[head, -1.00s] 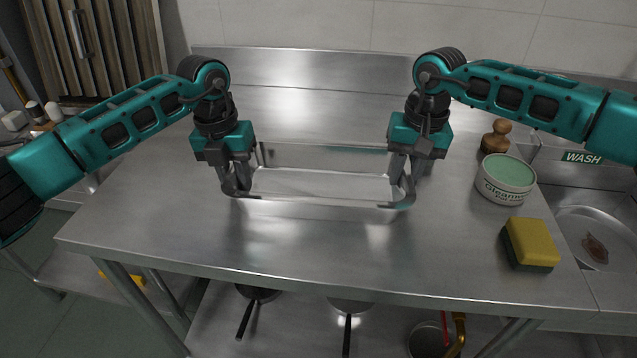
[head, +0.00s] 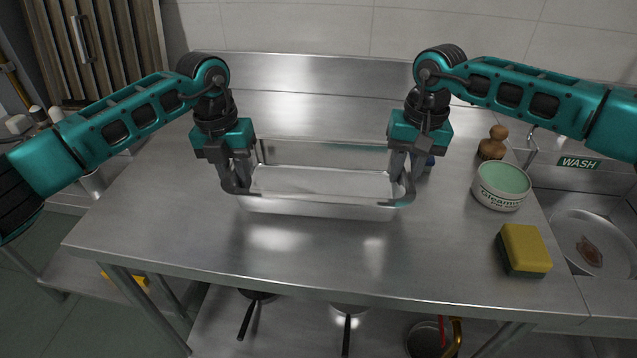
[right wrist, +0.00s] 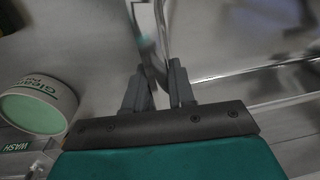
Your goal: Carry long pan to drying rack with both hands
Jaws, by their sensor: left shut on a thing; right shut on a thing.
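The long pan (head: 320,208) is a rectangular steel pan with a handle at each end, held level over the steel table in the head view. My left gripper (head: 236,185) is shut on its left handle. My right gripper (head: 404,190) is shut on its right handle. In the right wrist view the fingers of my right gripper (right wrist: 160,85) close around the curved metal handle. The pan's front wall shows, and its underside is hidden. I cannot make out a drying rack in these frames.
On the steel table (head: 330,250), a green-topped tub (head: 500,186), a yellow sponge (head: 523,249) and a wooden-knobbed brush (head: 493,143) stand at the right. A sink (head: 590,240) lies beyond them. Pans (head: 348,309) sit on the shelf below. The table's front middle is clear.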

